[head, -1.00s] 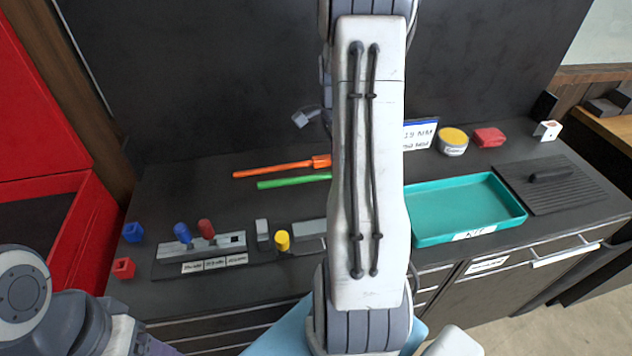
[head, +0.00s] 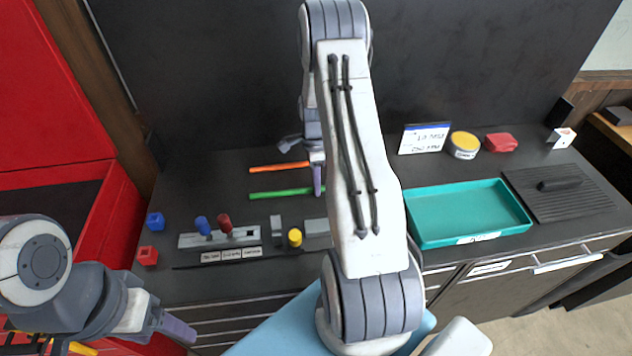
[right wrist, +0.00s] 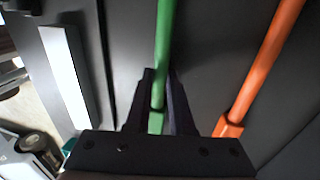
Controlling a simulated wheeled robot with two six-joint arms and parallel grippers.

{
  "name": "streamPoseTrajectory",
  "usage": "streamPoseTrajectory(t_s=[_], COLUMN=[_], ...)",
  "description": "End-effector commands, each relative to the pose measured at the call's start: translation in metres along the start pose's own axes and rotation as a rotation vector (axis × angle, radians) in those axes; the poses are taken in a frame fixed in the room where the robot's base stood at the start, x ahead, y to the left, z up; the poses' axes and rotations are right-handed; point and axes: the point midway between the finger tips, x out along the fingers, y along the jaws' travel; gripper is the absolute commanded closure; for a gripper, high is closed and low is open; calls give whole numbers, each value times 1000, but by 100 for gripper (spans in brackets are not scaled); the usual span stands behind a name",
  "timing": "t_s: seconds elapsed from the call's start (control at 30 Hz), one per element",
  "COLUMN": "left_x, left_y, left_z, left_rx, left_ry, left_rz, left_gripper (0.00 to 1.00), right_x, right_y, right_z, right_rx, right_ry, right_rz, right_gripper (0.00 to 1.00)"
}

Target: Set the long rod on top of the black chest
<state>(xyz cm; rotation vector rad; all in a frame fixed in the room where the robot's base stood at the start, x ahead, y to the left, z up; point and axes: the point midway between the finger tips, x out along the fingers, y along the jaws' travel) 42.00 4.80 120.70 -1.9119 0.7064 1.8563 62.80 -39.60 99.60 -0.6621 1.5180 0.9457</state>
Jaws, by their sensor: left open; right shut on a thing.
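A green rod (head: 280,193) lies on the dark counter, its right end hidden by my right arm in the head view. My right gripper (head: 318,182) is down at that end. In the right wrist view its fingers (right wrist: 160,80) are shut around the green rod (right wrist: 164,35). An orange rod (head: 272,169) lies beside it, apart from the fingers, with a thicker orange handle in the right wrist view (right wrist: 268,70). My left gripper (head: 178,330) is open and empty at the lower left, in front of the counter. I cannot pick out a separate black chest.
A teal tray (head: 465,240) and a ribbed dark plate (head: 585,200) are at the right. A grey peg block (head: 243,233), red and blue cubes and a yellow cylinder (head: 295,237) stand in front of the rods. A red chest (head: 120,225) stands at the left.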

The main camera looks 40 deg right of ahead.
Motion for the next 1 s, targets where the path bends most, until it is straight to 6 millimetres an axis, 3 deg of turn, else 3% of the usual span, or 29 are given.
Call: streamPoseTrajectory(t_s=[0.23,0.27,0.8,1.0], left_x=[4,3,4,19], left_y=[0,0,0,-1], left_z=[0,0,0,1], left_rx=[-1,-1,0,-3], left_ry=[0,0,0,0], left_rz=[0,0,0,0], left_gripper=[31,31,31,31], right_x=[4,3,-4,-39], right_y=[-1,-1,-2,-3], right_z=[0,0,0,-1], right_rx=[0,0,0,0], right_ry=[0,0,0,0], right_rz=[0,0,-6,-10], right_gripper=[100,67,66,66])
